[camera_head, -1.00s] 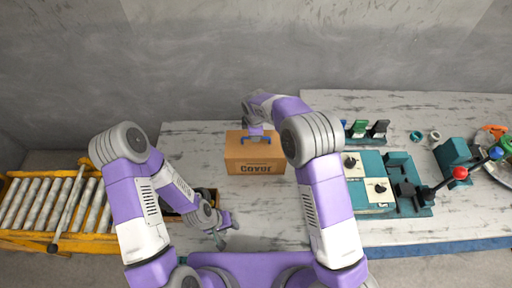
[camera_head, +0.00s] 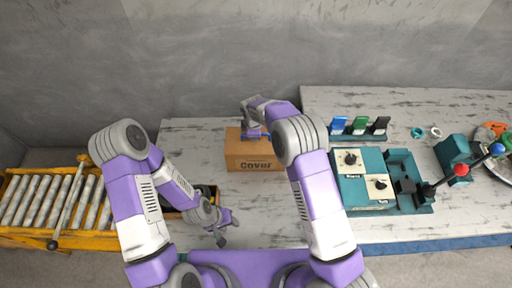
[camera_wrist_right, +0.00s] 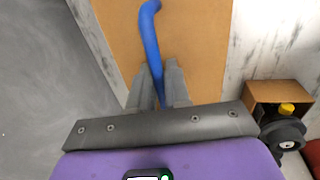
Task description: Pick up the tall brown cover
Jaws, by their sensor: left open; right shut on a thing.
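The tall brown cover (camera_head: 252,160), a box marked "Cover", stands on the marble table near the back edge. A blue handle (camera_wrist_right: 151,40) is on its top face. In the right wrist view my right gripper (camera_wrist_right: 160,85) has its two grey fingers shut on the blue handle. In the head view that gripper (camera_head: 254,136) is at the top of the cover, and partly hides the handle. My left gripper (camera_head: 228,228) is open and empty near the front of the table, to the left of and in front of the cover.
A bin (camera_head: 205,190) with dark parts lies behind my left forearm. A yellow roller conveyor (camera_head: 40,240) is at the left. A teal fixture (camera_head: 365,185) with switches and levers stands at the right. The table between the cover and fixture is partly blocked by my right arm.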

